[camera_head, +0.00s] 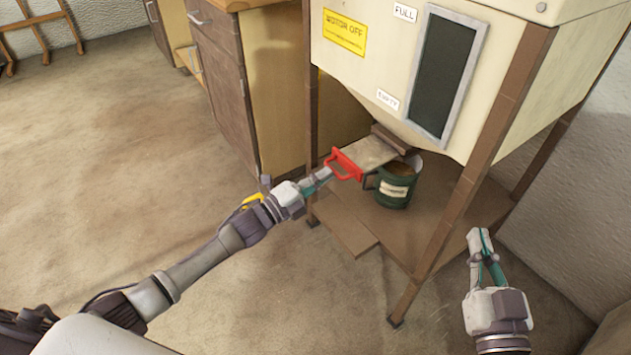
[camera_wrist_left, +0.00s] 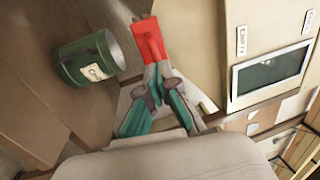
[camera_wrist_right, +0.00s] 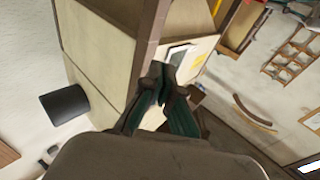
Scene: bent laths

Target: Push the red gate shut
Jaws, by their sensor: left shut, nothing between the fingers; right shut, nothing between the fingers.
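The red gate handle (camera_head: 345,164) sits at the outer end of a flat grey slide plate (camera_head: 370,152), which sticks out from under the cream hopper (camera_head: 400,75). The red handle also shows in the left wrist view (camera_wrist_left: 149,42). My left gripper (camera_head: 327,174) is shut and empty, its tips right at the outer side of the handle; I cannot tell whether they touch it. My right gripper (camera_head: 478,240) is shut and empty, held low beside the hopper's front right leg, away from the gate.
A dark green mug (camera_head: 397,190) with brown contents stands on the wooden shelf (camera_head: 430,225) under the hopper, close beside the slide plate. Brown hopper legs (camera_head: 470,180) rise around it. A wooden cabinet (camera_head: 218,85) stands behind left. The floor at left is open.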

